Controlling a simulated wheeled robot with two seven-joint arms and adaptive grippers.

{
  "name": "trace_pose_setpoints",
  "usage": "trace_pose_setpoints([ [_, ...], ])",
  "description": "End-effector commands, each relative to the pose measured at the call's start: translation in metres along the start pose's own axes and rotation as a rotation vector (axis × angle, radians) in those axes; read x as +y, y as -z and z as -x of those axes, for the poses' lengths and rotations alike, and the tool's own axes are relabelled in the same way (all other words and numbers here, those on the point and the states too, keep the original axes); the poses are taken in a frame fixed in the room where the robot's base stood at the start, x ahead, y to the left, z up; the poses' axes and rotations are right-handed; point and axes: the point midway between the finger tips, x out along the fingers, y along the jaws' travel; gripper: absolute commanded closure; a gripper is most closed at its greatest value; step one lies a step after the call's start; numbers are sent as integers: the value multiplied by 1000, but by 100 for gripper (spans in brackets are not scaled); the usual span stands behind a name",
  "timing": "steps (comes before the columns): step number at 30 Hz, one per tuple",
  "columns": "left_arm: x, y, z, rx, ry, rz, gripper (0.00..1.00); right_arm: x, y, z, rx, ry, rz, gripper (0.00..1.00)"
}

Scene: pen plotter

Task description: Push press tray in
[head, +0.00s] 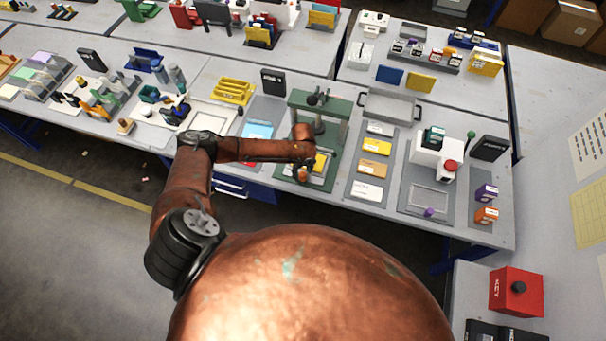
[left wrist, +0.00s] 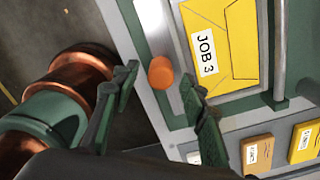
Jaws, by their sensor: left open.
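The green press (head: 322,101) stands on the middle table in the head view. Its pale press tray (head: 329,157) lies at the front of the press and carries a yellow envelope marked JOB 3 (left wrist: 222,45). An orange knob (left wrist: 161,72) is at the tray's front edge. My left gripper (head: 303,173) is over this front edge. In the left wrist view its fingers (left wrist: 159,79) are open, one on each side of the knob, with visible gaps. Whether they touch it I cannot tell. My forearm hides part of the press. My right gripper does not show.
Right of the press is a grey board (head: 354,187) with several coloured envelopes. Left of it lies a light blue sheet (head: 258,131). A white machine with a red button (head: 450,165) stands farther right.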

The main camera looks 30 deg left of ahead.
Motion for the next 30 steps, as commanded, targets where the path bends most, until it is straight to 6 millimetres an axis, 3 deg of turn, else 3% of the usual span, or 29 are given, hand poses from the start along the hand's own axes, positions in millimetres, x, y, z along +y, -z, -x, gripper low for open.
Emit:
trace_pose_setpoints([
  [6, -1, 0, -18, -1, 1, -1, 60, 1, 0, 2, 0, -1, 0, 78],
  [14, 0, 0, -19, -1, 1, -1, 60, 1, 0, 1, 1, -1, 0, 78],
  [30, 0, 0, -19, -1, 1, 0, 96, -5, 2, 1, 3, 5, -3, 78],
])
